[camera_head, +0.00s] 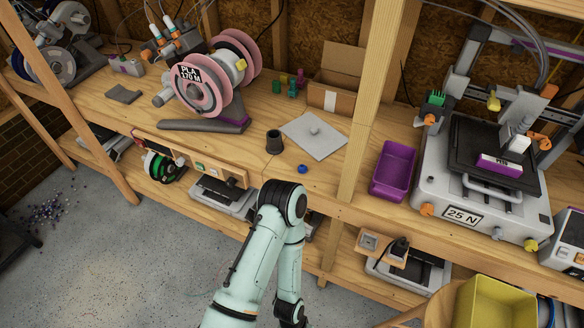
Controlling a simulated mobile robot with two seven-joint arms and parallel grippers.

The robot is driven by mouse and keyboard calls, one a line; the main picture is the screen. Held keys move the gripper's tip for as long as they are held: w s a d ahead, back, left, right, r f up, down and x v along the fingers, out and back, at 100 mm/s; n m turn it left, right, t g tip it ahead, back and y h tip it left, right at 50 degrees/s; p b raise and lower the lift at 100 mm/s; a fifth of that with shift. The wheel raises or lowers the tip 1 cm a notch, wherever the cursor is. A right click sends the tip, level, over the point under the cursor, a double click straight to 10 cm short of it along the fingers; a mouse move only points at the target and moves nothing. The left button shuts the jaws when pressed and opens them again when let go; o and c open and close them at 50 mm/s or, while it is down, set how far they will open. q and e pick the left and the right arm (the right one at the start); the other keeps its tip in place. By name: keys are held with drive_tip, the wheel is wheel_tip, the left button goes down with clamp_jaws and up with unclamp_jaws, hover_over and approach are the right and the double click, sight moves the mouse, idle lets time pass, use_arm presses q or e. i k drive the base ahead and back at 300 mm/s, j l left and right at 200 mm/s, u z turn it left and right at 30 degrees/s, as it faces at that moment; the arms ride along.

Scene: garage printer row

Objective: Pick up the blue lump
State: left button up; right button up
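The blue lump (302,169) is small and rounded. It lies on the wooden bench top (245,176) near its front edge, right of a dark cup and just in front of a grey plate. One of my pale green arms rises from the bottom of the view, bends just in front of the bench edge and hangs back down. Its lower end is cut off by the bottom edge, so no fingers show. My other arm does not show. Nothing is touching the blue lump.
The dark cup (274,142) and grey plate (314,135) with a pale knob stand close by. A purple bin (393,170) is to the right, beyond a wooden post (372,90). A pink spool (200,85) stands behind left. A lower shelf holds more equipment.

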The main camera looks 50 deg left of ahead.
sight(302, 169)
drive_tip(key=u, duration=1.5)
drive_tip(key=j, duration=0.2)
drive_tip(key=i+z, duration=0.05)
